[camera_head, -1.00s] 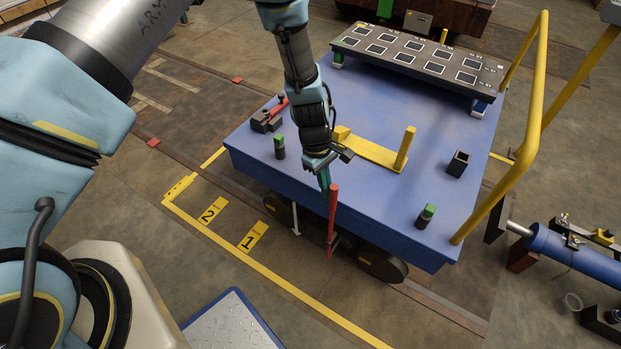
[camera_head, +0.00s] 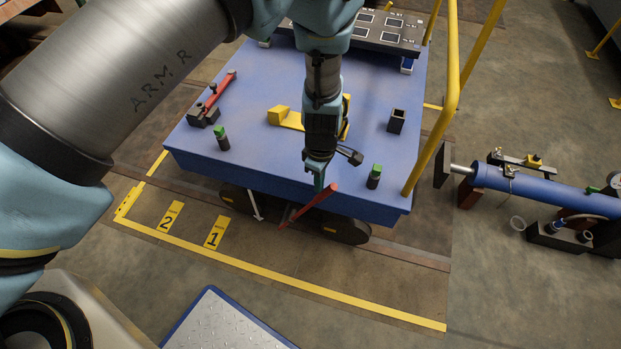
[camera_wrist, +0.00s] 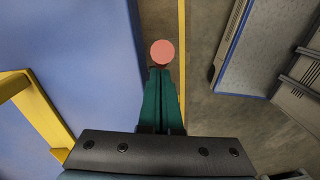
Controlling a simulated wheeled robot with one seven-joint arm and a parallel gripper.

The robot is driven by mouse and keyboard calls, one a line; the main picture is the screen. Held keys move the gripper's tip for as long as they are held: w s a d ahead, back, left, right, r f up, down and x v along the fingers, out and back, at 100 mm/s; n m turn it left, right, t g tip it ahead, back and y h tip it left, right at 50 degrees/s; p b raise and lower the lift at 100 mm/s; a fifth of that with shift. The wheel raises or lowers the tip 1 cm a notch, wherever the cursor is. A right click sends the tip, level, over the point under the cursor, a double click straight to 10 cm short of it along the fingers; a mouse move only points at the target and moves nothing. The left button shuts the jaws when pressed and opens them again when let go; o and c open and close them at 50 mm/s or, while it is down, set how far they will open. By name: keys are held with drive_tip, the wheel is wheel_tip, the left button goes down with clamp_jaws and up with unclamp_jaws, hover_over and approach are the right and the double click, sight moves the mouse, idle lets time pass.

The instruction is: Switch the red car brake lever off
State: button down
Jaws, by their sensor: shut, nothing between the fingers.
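The red brake lever (camera_head: 318,200) sticks out at the near side of the blue car (camera_head: 270,183), low by the wheels. It leans to the right, its top end toward the right. My gripper (camera_head: 319,185) points down at the car's near edge, its green fingers by the upper part of the lever. In the wrist view, the lever's round red end (camera_wrist: 162,52) lies just beyond the tips of my gripper (camera_wrist: 161,72). The fingers are shut together with nothing between them. Whether they touch the lever I cannot tell.
A yellow railing (camera_head: 447,110) rises at the car's right side. Small posts with green tops (camera_head: 374,176) and a yellow bracket (camera_head: 285,117) stand on the deck. A blue cylinder (camera_head: 540,185) lies to the right. The floor in front is clear up to a blue-edged platform (camera_head: 225,325).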

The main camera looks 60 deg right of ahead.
drive_tip(key=shift+s+f, duration=0.25)
drive_tip(key=shift+s, duration=0.65)
drive_tip(key=shift+f, duration=0.1)
drive_tip(key=w+r+p, duration=0.1)
drive_tip(key=w+r, duration=0.2)
drive_tip(key=w, duration=0.2)
wheel_tip(320, 180, up, 9)
drive_tip(key=s+d+b, duration=0.1)
drive_tip(key=shift+s, duration=0.2)
drive_tip(key=shift+d+r, duration=0.1)
